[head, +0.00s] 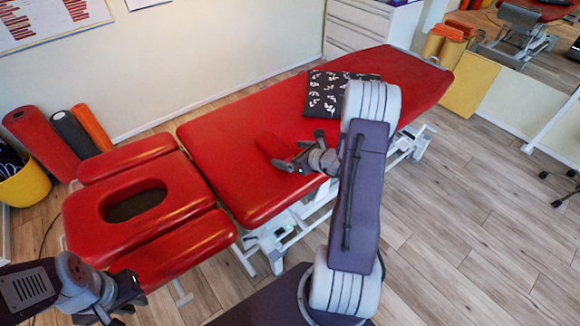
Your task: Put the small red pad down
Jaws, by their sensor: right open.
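The small red pad (270,145) lies on the red treatment table (225,175), close to its near edge and left of the folded dark cloth. Its colour nearly matches the table, so its outline is faint. My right gripper (296,151) is open just to the right of the pad, low over the table. I cannot tell whether a finger touches the pad. My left gripper (122,309) is at the lower left, in front of the headrest and away from the pad; its jaw opening is unclear.
A black and white patterned cloth (335,93) lies folded on the table. The headrest (185,198) has an oval face hole. Foam rollers (42,140) and a yellow bucket (25,182) stand at the left. The wooden floor (480,230) on the right is mostly clear.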

